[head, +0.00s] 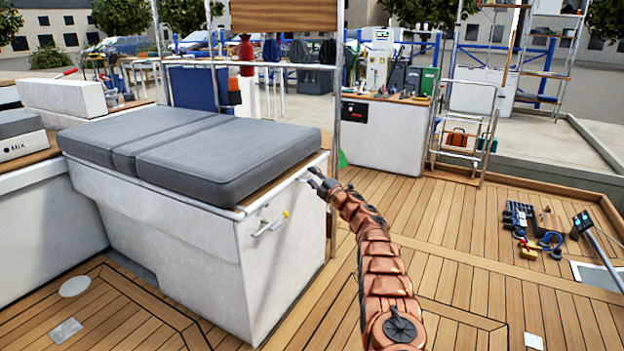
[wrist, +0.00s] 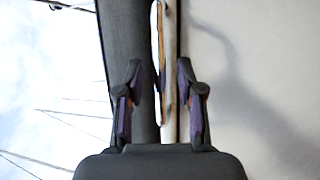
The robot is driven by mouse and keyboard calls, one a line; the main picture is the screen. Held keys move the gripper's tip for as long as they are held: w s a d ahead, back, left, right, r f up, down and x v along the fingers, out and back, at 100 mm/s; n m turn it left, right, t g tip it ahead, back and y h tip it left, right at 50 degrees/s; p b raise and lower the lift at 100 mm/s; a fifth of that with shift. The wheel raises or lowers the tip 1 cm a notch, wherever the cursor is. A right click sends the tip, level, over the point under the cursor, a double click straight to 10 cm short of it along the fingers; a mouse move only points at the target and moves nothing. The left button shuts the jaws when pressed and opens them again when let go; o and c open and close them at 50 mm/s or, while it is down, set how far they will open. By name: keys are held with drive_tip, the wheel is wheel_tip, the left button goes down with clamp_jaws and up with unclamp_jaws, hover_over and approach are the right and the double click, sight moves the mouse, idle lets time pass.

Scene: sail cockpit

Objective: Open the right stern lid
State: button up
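The white locker (head: 200,235) at centre left carries a lid topped with grey cushions (head: 215,158), its wooden edge (head: 277,183) lying level along the top. The lid looks shut. I cannot tell from the pictures whether this is the right stern lid. My gripper (head: 312,181) is at the locker's upper right corner, just under the lid edge. In the wrist view my gripper (wrist: 160,95) is open, its fingers apart on either side of a pale bar (wrist: 168,60) beside the grey cushion (wrist: 125,50). The left finger stands clear of the bar; contact on the right is unclear.
A metal post (head: 337,90) rises close behind my gripper. The wooden deck (head: 460,250) to the right is mostly free. Tools (head: 535,230) lie at the far right.

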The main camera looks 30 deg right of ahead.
drive_tip(key=shift+w, duration=0.15)
drive_tip(key=shift+c, duration=0.2)
clamp_jaws()
idle(0.7)
